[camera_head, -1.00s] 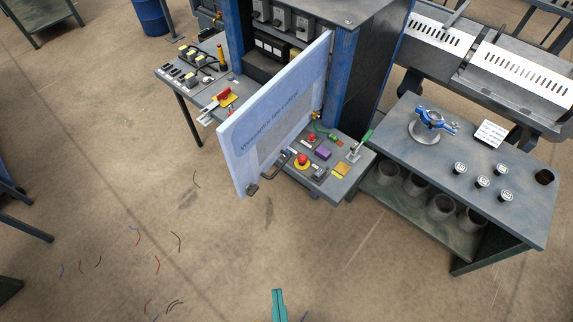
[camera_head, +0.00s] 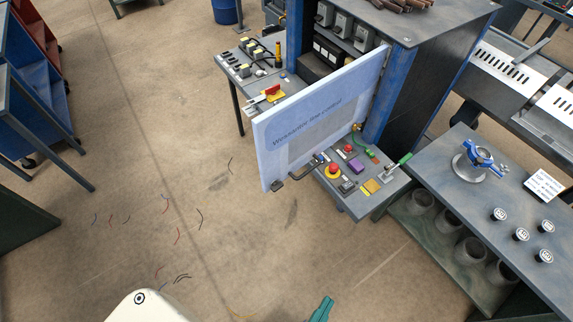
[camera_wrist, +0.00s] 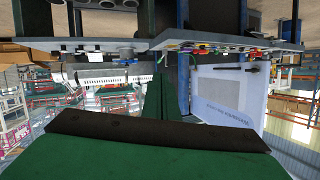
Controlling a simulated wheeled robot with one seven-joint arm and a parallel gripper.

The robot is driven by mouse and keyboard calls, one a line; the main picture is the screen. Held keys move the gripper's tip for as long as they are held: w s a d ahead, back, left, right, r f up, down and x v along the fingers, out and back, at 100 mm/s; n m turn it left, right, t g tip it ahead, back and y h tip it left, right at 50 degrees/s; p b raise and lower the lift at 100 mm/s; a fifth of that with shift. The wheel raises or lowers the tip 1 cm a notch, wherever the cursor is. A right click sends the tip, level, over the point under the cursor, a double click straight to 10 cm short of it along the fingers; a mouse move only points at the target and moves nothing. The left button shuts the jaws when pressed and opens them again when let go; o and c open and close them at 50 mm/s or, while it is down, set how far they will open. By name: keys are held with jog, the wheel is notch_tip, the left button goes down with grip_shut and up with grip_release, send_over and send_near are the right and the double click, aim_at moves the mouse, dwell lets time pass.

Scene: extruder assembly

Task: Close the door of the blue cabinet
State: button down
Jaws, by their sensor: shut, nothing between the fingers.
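The blue cabinet (camera_head: 423,88) stands at the top centre of the head view, its shelves exposed. Its pale blue door (camera_head: 340,92) is swung wide open toward me, with lettering and a dark handle (camera_head: 300,172) near its lower free edge. My green gripper (camera_head: 321,309) shows at the bottom edge of the head view, well short of the door and apart from it. In the upside-down wrist view, my gripper (camera_wrist: 163,88) has its fingers together and empty. The door (camera_wrist: 222,98) and handle (camera_wrist: 240,68) show to the right of the fingers there.
Control panels with buttons flank the cabinet, one left (camera_head: 250,65) and one right (camera_head: 370,178) below the door. A grey table (camera_head: 510,185) with a blue clamp stands at the right. Loose wires (camera_head: 178,235) lie on the floor. Open floor separates me from the door.

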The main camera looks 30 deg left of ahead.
jog(key=w+a+f+m+g+y, duration=0.1)
jog(key=w+a+f+m+y, duration=0.1)
jog(key=w+f+m, duration=0.45)
jog(key=n+g+y, duration=0.6)
jog(key=g+y, duration=0.2)
jog(key=y, duration=0.8)
send_near(268, 157)
jog(key=x, duration=0.5)
jog(key=shift+w+a+m, duration=0.25)
jog(key=shift+a, duration=0.45)
jog(key=shift+a, duration=0.1)
